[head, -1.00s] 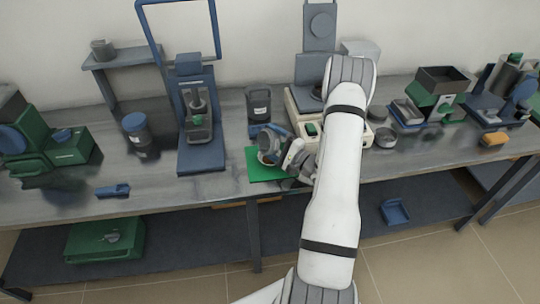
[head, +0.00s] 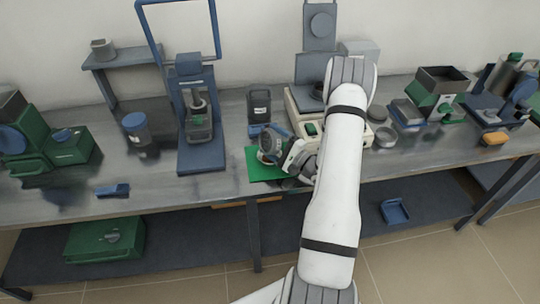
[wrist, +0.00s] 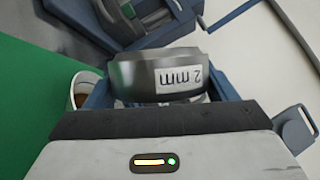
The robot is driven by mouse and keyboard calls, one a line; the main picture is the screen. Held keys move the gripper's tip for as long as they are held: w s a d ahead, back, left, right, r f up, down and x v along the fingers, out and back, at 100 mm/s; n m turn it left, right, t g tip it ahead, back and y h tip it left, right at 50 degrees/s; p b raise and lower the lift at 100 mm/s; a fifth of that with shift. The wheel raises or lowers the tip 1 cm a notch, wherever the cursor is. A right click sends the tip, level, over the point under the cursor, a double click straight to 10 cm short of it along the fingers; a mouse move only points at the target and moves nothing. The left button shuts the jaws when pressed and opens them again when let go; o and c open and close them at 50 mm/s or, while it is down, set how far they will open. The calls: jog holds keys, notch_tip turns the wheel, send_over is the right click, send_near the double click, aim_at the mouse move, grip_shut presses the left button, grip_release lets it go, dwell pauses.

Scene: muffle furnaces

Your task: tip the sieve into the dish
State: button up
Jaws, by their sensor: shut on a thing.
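The sieve (wrist: 160,78) is a grey metal ring with an upside-down "2 mm" label in the wrist view. My gripper (wrist: 158,98) is shut on it, its blue fingers on either side. In the head view the sieve (head: 273,141) is tilted over a green mat (head: 262,172), at the left of my gripper (head: 290,152). A small pale dish (wrist: 86,86) with brownish content shows at the left in the wrist view, partly hidden by a finger. In the head view the dish (head: 264,157) is mostly hidden under the sieve. I cannot see into the sieve.
A blue press-like stand (head: 198,120) is left of the mat. A balance (head: 308,100) is behind my arm. A blue lidded jar (head: 138,130) is farther left. The front left bench is mostly clear.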

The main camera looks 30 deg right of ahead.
jog(key=shift+w+m, duration=0.3)
jog(key=shift+w, duration=0.9)
jog(key=shift+s, duration=0.95)
jog(key=shift+w+a, duration=0.15)
jog(key=shift+w, duration=1.1)
jog(key=shift+s, duration=0.1)
jog(key=s+n, duration=0.1)
jog(key=n, duration=0.1)
jog(key=s+a+n+g, duration=0.1)
jog(key=n, duration=0.1)
jog(key=shift+s+r+g, duration=0.15)
jog(key=shift+s+g, duration=0.15)
jog(key=n, duration=0.2)
jog(key=a+n+g+h+b, duration=0.1)
jog(key=shift+a+n, duration=0.25)
jog(key=shift+n, duration=0.15)
